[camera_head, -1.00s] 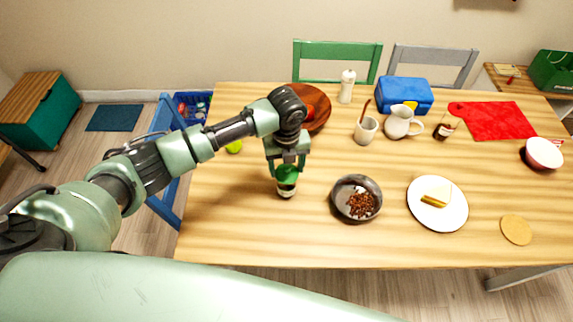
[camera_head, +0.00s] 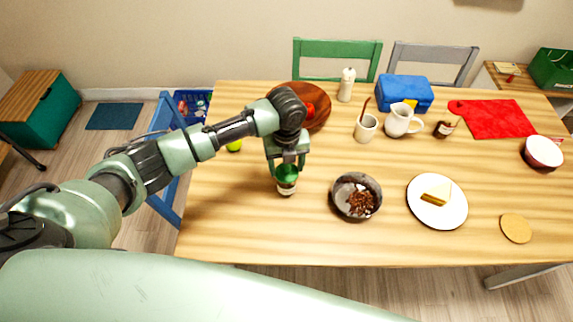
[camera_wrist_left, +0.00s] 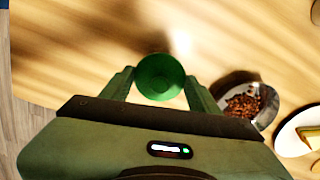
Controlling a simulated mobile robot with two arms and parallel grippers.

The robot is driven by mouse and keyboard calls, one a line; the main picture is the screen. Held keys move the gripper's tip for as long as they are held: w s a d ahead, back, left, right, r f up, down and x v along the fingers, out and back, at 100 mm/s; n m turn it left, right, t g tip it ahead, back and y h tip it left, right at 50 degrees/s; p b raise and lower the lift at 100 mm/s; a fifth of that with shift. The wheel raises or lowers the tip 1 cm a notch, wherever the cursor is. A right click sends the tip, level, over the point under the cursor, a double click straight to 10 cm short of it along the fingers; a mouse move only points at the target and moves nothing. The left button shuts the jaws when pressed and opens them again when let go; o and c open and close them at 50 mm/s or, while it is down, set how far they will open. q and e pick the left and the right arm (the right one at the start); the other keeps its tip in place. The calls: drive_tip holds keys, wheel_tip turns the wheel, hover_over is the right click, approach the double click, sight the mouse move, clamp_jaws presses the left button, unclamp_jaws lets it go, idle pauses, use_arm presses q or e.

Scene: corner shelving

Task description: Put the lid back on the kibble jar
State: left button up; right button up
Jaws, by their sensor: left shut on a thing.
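The kibble jar (camera_head: 286,189) is small, with a pale label, and stands upright on the table left of the bowl. Its green lid (camera_head: 287,172) is at the top of the jar; I cannot tell whether it is fully seated. My left gripper (camera_head: 287,164) comes down from above and is shut on the lid. In the left wrist view the round lid (camera_wrist_left: 160,77) sits between the two fingers and hides the jar below. My right gripper is not in view.
A dark bowl (camera_head: 341,205) with brown kibble stands close right of the jar. Farther right are a plate (camera_head: 452,214) with a sandwich and a round coaster (camera_head: 516,229). A wooden bowl (camera_head: 317,97), mug (camera_head: 366,130) and pitcher (camera_head: 400,122) stand behind. The table's front left is clear.

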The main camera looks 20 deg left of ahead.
use_arm(q)
drive_tip(key=shift+f+p, duration=0.15)
drive_tip(key=shift+p, duration=0.5)
idle(1.8)
drive_tip(key=o, duration=1.7)
drive_tip(key=shift+r+p, duration=3.45)
drive_tip(key=shift+r, duration=0.1)
clamp_jaws()
